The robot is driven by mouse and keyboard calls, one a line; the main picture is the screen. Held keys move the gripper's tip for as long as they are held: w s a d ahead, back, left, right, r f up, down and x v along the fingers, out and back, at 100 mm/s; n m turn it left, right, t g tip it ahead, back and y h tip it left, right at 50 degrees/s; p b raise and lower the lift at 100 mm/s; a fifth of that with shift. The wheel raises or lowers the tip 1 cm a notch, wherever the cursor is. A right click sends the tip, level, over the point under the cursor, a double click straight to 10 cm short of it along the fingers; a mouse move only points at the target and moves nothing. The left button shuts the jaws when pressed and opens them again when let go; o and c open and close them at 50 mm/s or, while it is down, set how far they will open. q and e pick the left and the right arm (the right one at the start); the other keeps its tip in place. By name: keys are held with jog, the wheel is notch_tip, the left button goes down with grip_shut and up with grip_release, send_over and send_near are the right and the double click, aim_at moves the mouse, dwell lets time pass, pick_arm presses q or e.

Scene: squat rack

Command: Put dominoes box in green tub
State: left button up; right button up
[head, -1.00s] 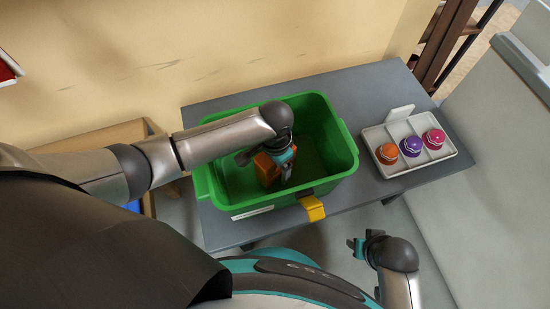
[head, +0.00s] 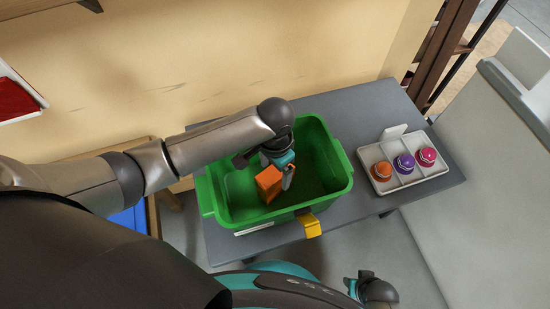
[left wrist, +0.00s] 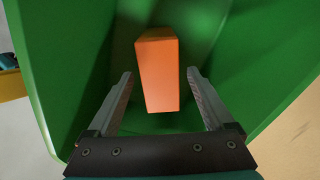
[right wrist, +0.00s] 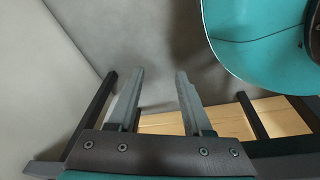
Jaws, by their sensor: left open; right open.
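The orange dominoes box (head: 268,183) is inside the green tub (head: 327,193), standing on end toward the tub's left part. My left gripper (head: 287,179) reaches down into the tub beside the box. In the left wrist view the box (left wrist: 158,75) shows between the spread fingers of the left gripper (left wrist: 160,95), with gaps on both sides. The green tub also fills most of that view (left wrist: 65,60). My right gripper (head: 352,285) is low at the front, away from the tub. In the right wrist view its fingers (right wrist: 157,95) are apart and empty.
The tub stands on a grey table (head: 375,111). A white tray (head: 398,184) with orange, purple and pink lidded items sits to its right. A grey padded bench (head: 475,190) is at the right.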

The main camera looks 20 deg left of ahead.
pick_arm(q)
jog(key=shift+r+p, duration=0.75)
jog(key=shift+r, duration=1.15)
pick_arm(e)
jog(key=shift+s+d+f, duration=0.5)
jog(key=shift+s+d, duration=0.05)
jog(key=shift+s, duration=0.15)
jog(key=shift+s+d+f, duration=0.5)
jog(key=shift+s, duration=0.2)
